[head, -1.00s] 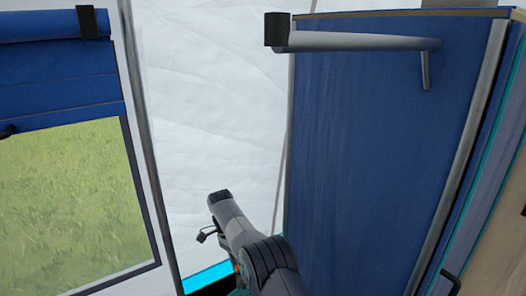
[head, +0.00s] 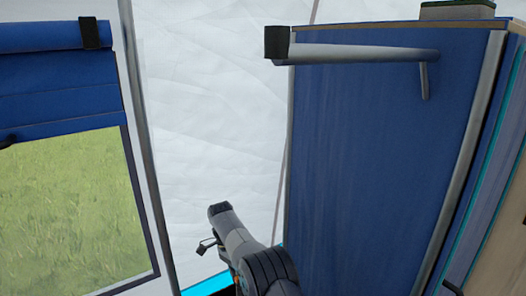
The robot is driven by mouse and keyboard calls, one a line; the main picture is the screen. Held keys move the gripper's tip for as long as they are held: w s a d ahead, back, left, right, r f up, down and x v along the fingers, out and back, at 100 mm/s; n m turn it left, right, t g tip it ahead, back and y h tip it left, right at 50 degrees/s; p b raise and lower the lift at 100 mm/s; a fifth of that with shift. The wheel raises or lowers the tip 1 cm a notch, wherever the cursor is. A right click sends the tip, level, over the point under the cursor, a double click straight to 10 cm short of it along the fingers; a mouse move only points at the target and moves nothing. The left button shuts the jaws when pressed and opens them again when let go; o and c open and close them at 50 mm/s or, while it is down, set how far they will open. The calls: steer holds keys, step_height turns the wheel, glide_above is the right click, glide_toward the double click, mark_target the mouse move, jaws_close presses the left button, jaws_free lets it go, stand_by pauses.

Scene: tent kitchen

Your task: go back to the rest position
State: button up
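My arm (head: 238,243) rises from the bottom edge of the head view, left of the blue cabinet. It is grey with dark joints and slants up to the left, ending in a dark rounded part. A small black part sticks out on its left side; I cannot tell what it belongs to. The fingers of my gripper do not show, and nothing held can be seen.
A tall blue cabinet (head: 385,165) with a grey rail (head: 365,53) across its upper part stands close at the right. A dark object (head: 457,11) lies on top. White tent fabric (head: 215,110) is behind my arm, and a window (head: 70,205) is at the left.

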steer(key=x, duration=0.6)
steer(key=shift+s+d+r, duration=0.2)
steer(key=shift+s+d, duration=0.05)
steer(key=shift+s, duration=0.15)
